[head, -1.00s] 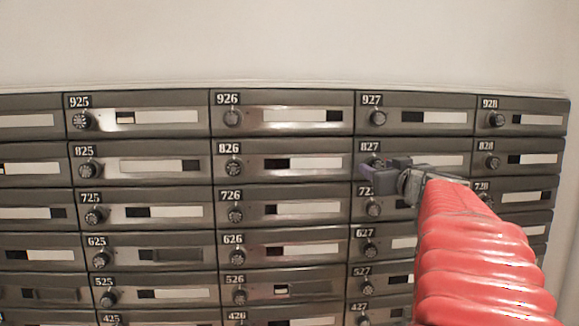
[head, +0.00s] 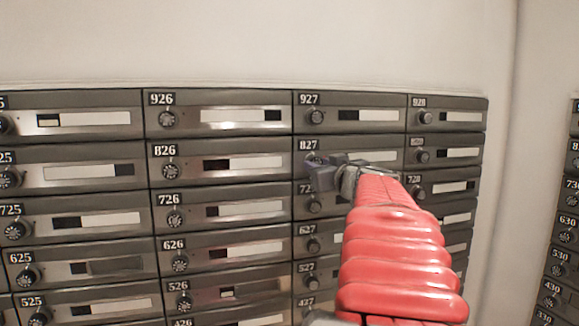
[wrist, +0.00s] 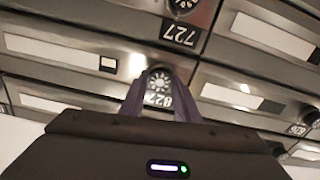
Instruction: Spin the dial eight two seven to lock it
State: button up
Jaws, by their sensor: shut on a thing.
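Mailbox 827 (head: 385,157) is a dark metal door with a pale label strip, in the second row of the wall. Its round dial (wrist: 160,76) sits beside the number plate, which appears upside down in the wrist view. My gripper (head: 317,173) reaches that dial from the front. In the wrist view its two dark fingers (wrist: 160,88) are on either side of the dial, shut on it. In the head view the fingers hide much of the dial. The dial's exact setting is too small to read.
Mailboxes with dials surround it closely: 927 (head: 352,115) above, 826 (head: 222,163) to the left, 727 (wrist: 188,25) below. A bare wall (head: 300,45) is above. A second bank of mailboxes (head: 560,230) stands at the far right.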

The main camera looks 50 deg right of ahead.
jog(key=shift+m, duration=0.5)
jog(key=m, duration=3.4)
jog(key=shift+d+f, duration=0.1)
jog(key=shift+f, duration=0.2)
